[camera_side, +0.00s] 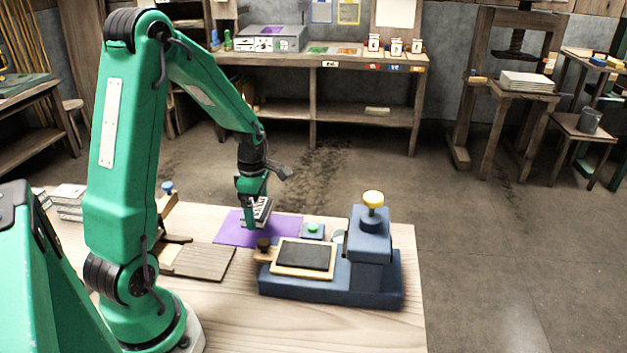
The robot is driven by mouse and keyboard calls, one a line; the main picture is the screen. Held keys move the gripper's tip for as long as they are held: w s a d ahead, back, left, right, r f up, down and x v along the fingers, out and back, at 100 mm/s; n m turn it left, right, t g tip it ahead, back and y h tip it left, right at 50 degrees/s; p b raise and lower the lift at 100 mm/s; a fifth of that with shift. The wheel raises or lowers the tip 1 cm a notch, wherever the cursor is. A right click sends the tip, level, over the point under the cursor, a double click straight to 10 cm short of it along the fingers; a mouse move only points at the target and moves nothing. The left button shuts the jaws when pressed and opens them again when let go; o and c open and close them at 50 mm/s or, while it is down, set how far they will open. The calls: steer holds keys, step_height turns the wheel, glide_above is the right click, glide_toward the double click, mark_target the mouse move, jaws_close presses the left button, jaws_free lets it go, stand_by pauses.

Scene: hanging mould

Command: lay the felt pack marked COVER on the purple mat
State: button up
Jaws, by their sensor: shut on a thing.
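My gripper (254,222) points down over the purple mat (228,232) on the wooden bench. It is shut on a small pale grey-and-white pack (264,209), which is tilted and partly hidden by the fingers. The pack is too small here to read any COVER mark. I cannot tell whether its lower edge touches the mat or hangs just above it. The mat lies flat, its middle partly covered by my gripper and the pack.
A dark blue press (370,255) with a yellow knob stands right of the mat, with a framed black plate (305,256) in front. A small block with a green button (313,230) sits close to the mat's right edge. A slatted wooden board (204,262) lies front left.

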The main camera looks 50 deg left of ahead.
mark_target(257, 207)
steer(key=shift+f, duration=2)
steer(key=shift+f, duration=0.15)
steer(key=o, duration=0.8)
steer(key=shift+c, duration=0.2)
step_height(257, 207, up, 12)
steer(key=shift+r, duration=0.1)
